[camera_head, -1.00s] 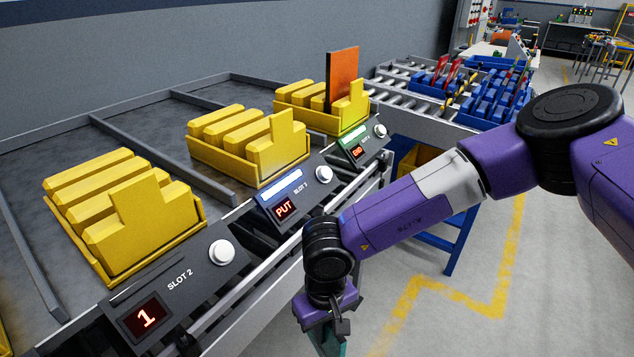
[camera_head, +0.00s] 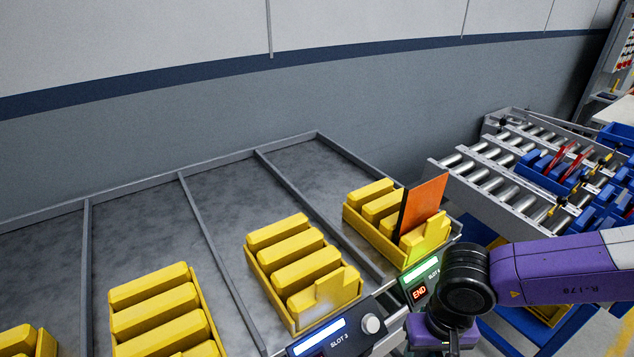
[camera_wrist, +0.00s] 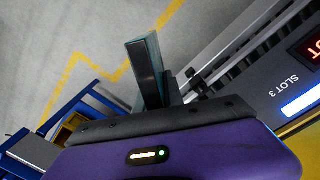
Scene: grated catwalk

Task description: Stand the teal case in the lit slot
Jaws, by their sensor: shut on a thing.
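My gripper (camera_head: 440,335) is at the bottom edge of the head view, right of the slot 3 sign (camera_head: 318,338). In the wrist view my gripper (camera_wrist: 165,98) is shut on the teal case (camera_wrist: 143,60), a narrow dark slab with a teal edge, held over the floor in front of the rack. The case is out of the head view. The slot 3 sign has a bright white-blue strip, and its red display, cut off in the wrist view, ends in "T". The yellow slot 3 holder (camera_head: 258,276) stands behind that sign, with empty gaps between its ridges.
The slot 4 holder (camera_head: 366,231) has an orange case (camera_head: 423,203) standing in it; its sign (camera_head: 421,282) reads END beside a green strip. Another yellow holder (camera_head: 206,305) is to the left. Grey dividers (camera_head: 218,255) cross the shelf. A roller conveyor (camera_head: 490,180) with blue bins is at right.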

